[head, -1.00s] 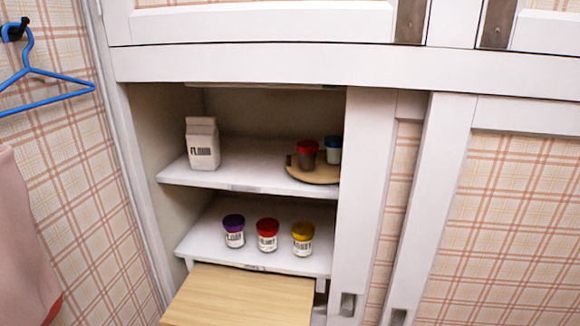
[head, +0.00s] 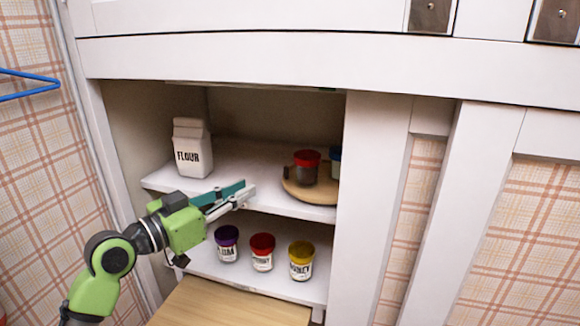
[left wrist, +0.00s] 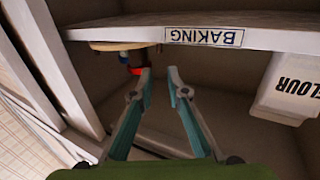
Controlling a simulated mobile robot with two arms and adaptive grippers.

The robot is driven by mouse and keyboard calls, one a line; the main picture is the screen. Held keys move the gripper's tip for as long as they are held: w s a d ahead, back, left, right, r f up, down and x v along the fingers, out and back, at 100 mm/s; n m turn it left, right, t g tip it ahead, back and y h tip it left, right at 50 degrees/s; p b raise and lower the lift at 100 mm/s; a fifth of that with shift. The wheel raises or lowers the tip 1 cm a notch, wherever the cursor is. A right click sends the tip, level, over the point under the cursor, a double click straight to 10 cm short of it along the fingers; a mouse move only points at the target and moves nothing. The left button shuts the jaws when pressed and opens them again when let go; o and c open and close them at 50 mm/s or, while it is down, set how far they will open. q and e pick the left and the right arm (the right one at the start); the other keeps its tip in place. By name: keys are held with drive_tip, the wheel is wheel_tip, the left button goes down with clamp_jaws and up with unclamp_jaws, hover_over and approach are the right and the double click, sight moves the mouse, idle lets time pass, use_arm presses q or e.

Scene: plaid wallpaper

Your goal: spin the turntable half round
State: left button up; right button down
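The turntable (head: 325,196) is a round wooden disc on the upper shelf, at the right of the cupboard opening. A small dark peg stands at its left rim. A red-lidded jar (head: 307,168) and a blue-lidded jar (head: 336,162), partly hidden by the door, stand on it. In the left wrist view the turntable (left wrist: 110,46) shows tilted over, at the upper left, with the red lid (left wrist: 137,71) beyond the fingertips. My left gripper (head: 247,188) is open and empty at the upper shelf's front edge, left of the turntable and apart from it. My right gripper is not in view.
A flour carton (head: 192,148) stands at the upper shelf's left. Purple-, red- and yellow-lidded jars (head: 262,252) stand on the lower shelf, above a pulled-out wooden board (head: 235,305). A white sliding door (head: 370,200) borders the opening on the right.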

sight(285, 169)
use_arm(q)
drive_tip(key=p+x, duration=0.2)
drive_tip(key=x, duration=0.8)
drive_tip(key=shift+d+p, duration=0.1)
drive_tip(key=shift+p, duration=0.25)
drive_tip(key=shift+w+d, duration=0.4)
drive_tip(key=shift+w, duration=0.2)
drive_tip(key=shift+w+d+f, duration=0.15)
drive_tip(key=shift+w+d, duration=0.2)
